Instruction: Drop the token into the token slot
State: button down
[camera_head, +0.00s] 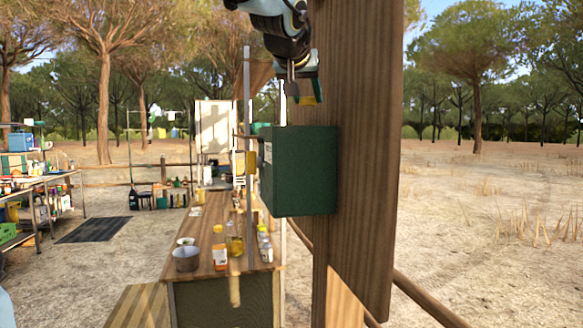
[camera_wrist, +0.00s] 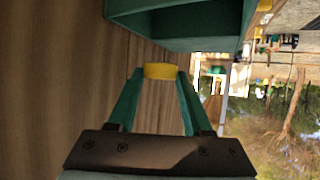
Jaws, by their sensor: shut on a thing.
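My gripper (camera_head: 306,96) is above the green box (camera_head: 300,170) fixed to the wooden post. In the wrist view its two green fingers (camera_wrist: 160,76) are closed on a small yellow token (camera_wrist: 160,70), held between the fingertips. The green box (camera_wrist: 185,30) also shows at the top of the wrist view, beyond the token, with a visible gap between them. The token slot cannot be made out in either view. In the head view the token is small and partly hidden by the gripper.
The thick wooden post (camera_head: 360,130) stands right beside the gripper and box. A counter (camera_head: 205,240) with bottles and a metal bowl (camera_head: 186,259) lies below left. A thin upright pole (camera_head: 247,110) stands left of the box. Open ground lies to the right.

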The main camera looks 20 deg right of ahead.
jog(key=shift+f+b, duration=1.2)
jog(key=shift+f, duration=1.15)
jog(key=shift+c, duration=1.2)
grip_release()
jog(key=shift+s+a, duration=0.1)
jog(key=b+v, duration=0.5)
jog(key=v, duration=0.5)
jog(key=shift+s+r+b, duration=0.15)
jog(key=shift+s+b, duration=0.05)
jog(key=shift+b, duration=0.15)
jog(key=shift+a, duration=0.1)
